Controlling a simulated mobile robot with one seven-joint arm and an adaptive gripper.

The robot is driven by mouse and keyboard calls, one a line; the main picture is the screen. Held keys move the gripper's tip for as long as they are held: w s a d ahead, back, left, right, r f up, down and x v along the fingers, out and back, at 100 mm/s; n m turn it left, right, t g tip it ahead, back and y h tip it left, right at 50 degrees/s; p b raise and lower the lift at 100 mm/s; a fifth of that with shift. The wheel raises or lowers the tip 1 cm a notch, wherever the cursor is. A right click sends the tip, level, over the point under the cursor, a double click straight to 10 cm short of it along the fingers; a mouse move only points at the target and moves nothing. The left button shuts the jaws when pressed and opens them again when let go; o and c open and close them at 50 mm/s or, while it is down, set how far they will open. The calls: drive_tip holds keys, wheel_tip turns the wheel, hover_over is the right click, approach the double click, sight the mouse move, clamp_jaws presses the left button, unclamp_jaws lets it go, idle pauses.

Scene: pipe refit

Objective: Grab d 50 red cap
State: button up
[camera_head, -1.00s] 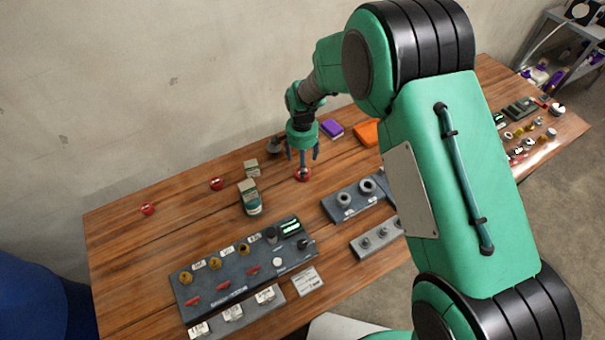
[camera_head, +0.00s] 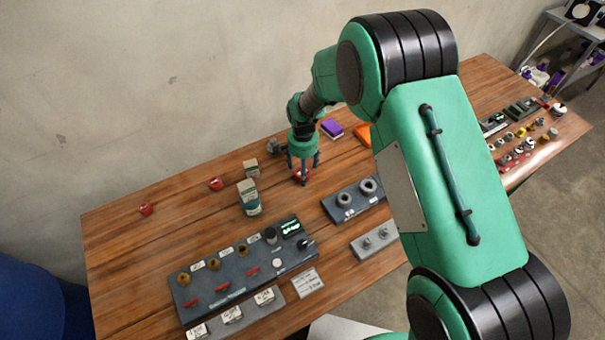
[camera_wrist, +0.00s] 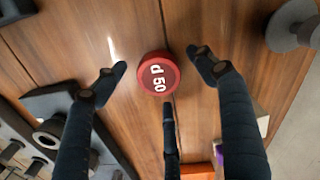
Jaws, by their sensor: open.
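The red cap (camera_wrist: 147,74) marked "d 50" in white lies on the wooden table, label up, in the wrist view. My gripper (camera_wrist: 155,82) is open, with its dark fingers spread on either side of the cap and a third finger close to its edge. In the head view my gripper (camera_head: 303,179) points down over the same red cap (camera_head: 300,176), which the fingers partly hide. Whether any finger touches the cap I cannot tell. Two other red caps, one nearer (camera_head: 215,184) and one at the far left (camera_head: 146,209), lie on the table; their labels are unreadable here.
A grey block with rings (camera_head: 354,200) is to the right. A dark panel with valves (camera_head: 245,268) lies in front. A grey round-based object (camera_wrist: 289,27) is near.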

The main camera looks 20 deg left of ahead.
drive_tip(key=c, duration=1.2)
drive_tip(key=shift+r, duration=0.15)
drive_tip(key=shift+r, duration=0.5)
drive_tip(key=shift+s+d+r+p, duration=0.1)
drive_tip(key=shift+s+r+p, duration=0.15)
drive_tip(key=shift+r, duration=0.4)
drive_tip(key=shift+s+d+r+p, duration=0.1)
drive_tip(key=shift+r+p, duration=0.25)
drive_tip(key=shift+r, duration=0.25)
drive_tip(key=s+d, duration=0.2)
drive_tip(key=s, duration=0.2)
drive_tip(key=s+d+p, duration=0.1)
drive_tip(key=s+d, duration=0.2)
drive_tip(key=s, duration=0.1)
drive_tip(key=s+d+r+p, duration=0.1)
drive_tip(key=s+d, duration=0.2)
drive_tip(key=s, duration=0.2)
drive_tip(key=shift+r, duration=0.1)
